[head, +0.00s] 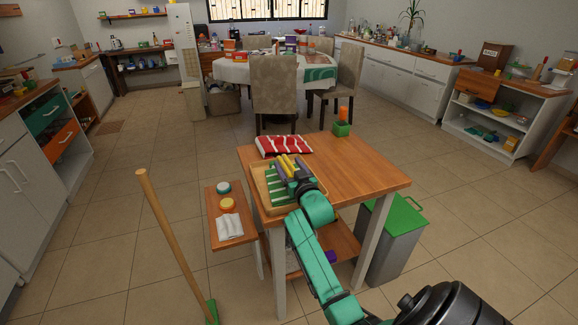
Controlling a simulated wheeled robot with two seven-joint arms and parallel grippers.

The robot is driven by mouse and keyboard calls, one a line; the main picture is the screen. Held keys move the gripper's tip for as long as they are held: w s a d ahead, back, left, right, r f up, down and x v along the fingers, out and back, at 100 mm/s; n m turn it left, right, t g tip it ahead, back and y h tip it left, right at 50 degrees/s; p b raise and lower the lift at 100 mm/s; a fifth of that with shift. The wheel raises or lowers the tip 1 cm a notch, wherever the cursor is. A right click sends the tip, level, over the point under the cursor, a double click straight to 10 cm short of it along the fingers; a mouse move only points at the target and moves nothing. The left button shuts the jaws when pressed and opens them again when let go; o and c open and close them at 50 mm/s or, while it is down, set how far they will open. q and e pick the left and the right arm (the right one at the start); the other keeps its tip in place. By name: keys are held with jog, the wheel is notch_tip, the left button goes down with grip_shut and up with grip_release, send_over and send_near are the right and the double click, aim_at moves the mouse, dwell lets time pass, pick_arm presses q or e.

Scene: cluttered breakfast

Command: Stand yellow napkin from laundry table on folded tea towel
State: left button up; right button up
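The yellow object, seemingly the napkin (288,162), shows as narrow yellow strips between the grey fingers of my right gripper (287,165). The gripper points away from me, low over the near-left part of the wooden table. The fingers flank the yellow strips; whether they press on them is too small to tell. A red and white striped folded cloth, likely the tea towel (284,144), lies flat on the table just beyond the gripper. My green arm hides part of the table and tray. My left gripper is not in view.
A wooden tray (258,187) with a green and white striped lining sits under the gripper. The table's right half (372,175) is clear. A side shelf, broom and green-lidded bin stand around it.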

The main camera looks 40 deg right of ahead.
jog(key=shift+r, duration=0.2)
jog(key=shift+r+p, duration=0.4)
jog(key=v, duration=1.1)
jog(key=shift+f+b, duration=0.25)
jog(key=shift+b, duration=0.05)
jog(key=shift+s+a+r, duration=0.1)
jog(key=shift+s+a, duration=0.1)
jog(key=shift+s, duration=0.3)
